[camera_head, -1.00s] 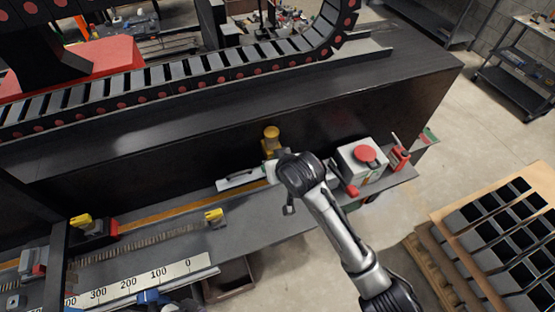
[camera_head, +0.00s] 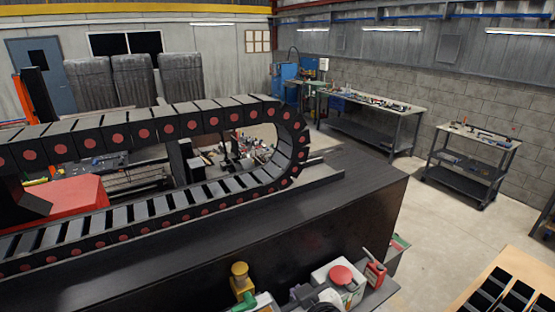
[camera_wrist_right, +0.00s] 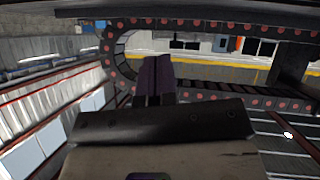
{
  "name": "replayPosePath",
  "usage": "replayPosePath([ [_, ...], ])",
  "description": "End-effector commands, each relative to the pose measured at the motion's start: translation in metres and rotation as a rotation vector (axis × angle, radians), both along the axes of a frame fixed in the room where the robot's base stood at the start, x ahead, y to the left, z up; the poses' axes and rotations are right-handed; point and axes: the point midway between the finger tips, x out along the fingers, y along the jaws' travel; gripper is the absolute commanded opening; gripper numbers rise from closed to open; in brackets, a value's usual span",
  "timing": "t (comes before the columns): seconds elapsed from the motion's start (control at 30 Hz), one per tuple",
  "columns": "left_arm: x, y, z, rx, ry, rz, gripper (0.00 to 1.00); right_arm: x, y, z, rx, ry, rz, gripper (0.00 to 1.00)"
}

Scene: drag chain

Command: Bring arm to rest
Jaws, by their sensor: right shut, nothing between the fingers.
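My right gripper (camera_wrist_right: 157,78) shows in the right wrist view with its two dark fingers side by side, shut and empty. In the head view only a part of my right arm shows at the bottom edge, beside the grey box with a red button (camera_head: 340,280); its gripper is hidden there. My left gripper is in neither current view.
The drag chain (camera_head: 175,125) loops above the black bench (camera_head: 270,225) and also shows in the right wrist view (camera_wrist_right: 120,62). A yellow knob (camera_head: 239,275) and a red item (camera_head: 374,273) stand near the arm. Open floor (camera_head: 440,220) lies to the right.

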Motion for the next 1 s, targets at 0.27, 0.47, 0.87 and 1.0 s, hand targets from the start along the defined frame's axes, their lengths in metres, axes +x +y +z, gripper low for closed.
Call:
replayPosePath([
  [0.27,0.000,0.002,0.010,0.005,0.000,-0.003,0.26,-0.071,-0.090,-0.059,0.062,0.100,-0.187,0.00],
  [0.47,0.000,0.001,0.018,0.004,0.001,-0.003,0.26,-0.143,-0.142,-0.123,0.050,0.261,-0.306,0.00],
  [0.87,0.000,-0.002,0.028,-0.009,0.001,0.005,0.26,-0.283,-0.174,-0.232,-0.050,0.651,-0.373,0.00],
  [1.0,0.000,-0.002,0.029,-0.008,0.001,0.006,0.26,-0.309,-0.174,-0.245,-0.063,0.714,-0.371,0.00],
])
